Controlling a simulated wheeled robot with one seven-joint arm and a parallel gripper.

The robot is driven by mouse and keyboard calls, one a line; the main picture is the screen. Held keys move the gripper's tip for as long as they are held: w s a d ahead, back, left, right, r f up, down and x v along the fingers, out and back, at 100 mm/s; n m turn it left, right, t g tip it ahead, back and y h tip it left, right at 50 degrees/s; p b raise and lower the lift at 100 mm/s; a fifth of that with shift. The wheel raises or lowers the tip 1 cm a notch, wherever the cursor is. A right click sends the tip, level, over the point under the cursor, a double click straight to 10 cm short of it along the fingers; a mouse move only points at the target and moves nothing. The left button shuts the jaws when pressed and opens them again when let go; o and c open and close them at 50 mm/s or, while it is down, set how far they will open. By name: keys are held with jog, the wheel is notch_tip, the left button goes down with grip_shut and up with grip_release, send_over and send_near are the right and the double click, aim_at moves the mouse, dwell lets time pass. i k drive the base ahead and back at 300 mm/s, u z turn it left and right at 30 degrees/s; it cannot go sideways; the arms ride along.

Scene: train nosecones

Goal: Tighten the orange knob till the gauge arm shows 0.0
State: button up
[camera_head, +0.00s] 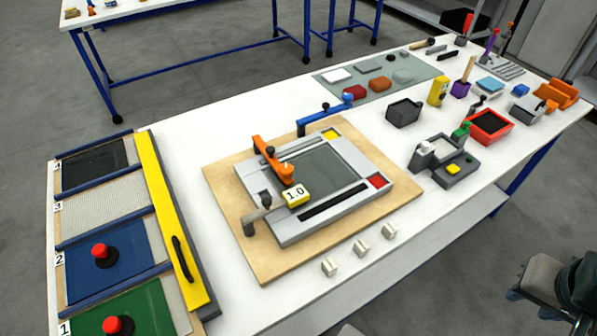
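A grey frame fixture (350,204) lies on a wooden board (240,265) in the middle of the table. An orange arm (268,152) runs along its left side, with an orange knob (287,170) at its near end. Just below the knob, a yellow gauge block (296,197) reads 1.0. Part of my arm or gripper (560,285) shows at the lower right edge, off the table and far from the knob. Its fingers cannot be made out.
A blue arm (325,115) stands at the fixture's back edge. Several small white blocks (360,247) lie in front of the board. At left is a panel rack with a yellow bar (165,215) and red buttons (101,251). Boxes and tools, including a red tray (505,139), crowd the right side.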

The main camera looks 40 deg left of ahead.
aim_at(285, 170)
jog(key=u, duration=2)
